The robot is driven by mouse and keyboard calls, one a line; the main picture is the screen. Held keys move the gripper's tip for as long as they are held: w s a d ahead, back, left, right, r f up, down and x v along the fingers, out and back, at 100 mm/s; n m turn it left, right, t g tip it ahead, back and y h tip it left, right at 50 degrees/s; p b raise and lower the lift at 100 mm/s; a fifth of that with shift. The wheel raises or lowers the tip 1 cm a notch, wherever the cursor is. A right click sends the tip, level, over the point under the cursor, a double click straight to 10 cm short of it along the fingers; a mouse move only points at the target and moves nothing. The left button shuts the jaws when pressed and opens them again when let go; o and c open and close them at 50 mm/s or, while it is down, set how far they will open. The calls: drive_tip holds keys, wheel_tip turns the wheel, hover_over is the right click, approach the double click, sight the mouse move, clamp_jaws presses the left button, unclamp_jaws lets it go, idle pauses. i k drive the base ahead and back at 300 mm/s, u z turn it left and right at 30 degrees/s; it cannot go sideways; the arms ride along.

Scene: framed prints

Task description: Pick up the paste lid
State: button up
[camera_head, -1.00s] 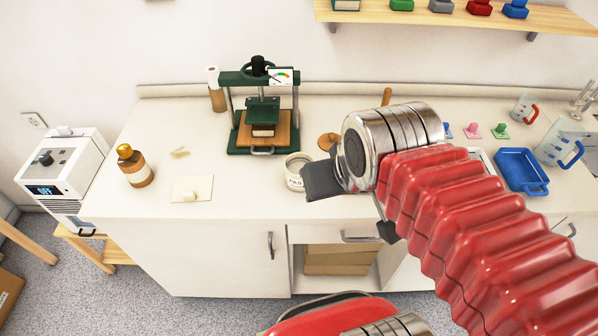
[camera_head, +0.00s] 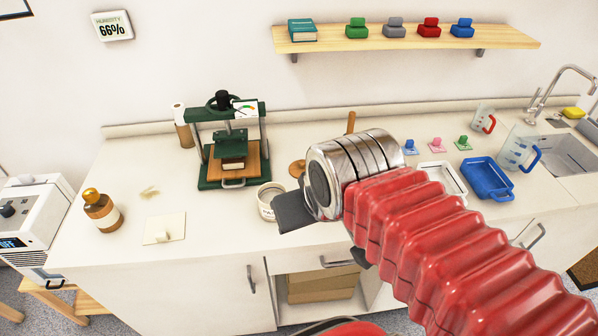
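My gripper (camera_head: 293,213), a dark grey block at the end of the silver wrist, is in front of and right of the jar in the picture. Its fingers do not show separately, so I cannot see whether it is open or holds anything.
A green press (camera_head: 230,150) stands behind and left of the jar. A wooden handle (camera_head: 351,122) rises behind my wrist. A brown bottle (camera_head: 102,211) and a pale card (camera_head: 164,228) are at left. A blue tray (camera_head: 487,178) and measuring jugs are at right.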

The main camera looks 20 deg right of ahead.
sight(298, 167)
drive_tip(key=k, duration=1.35)
drive_tip(key=u, duration=0.7)
drive_tip(key=i, duration=1.55)
drive_tip(key=z, duration=0.25)
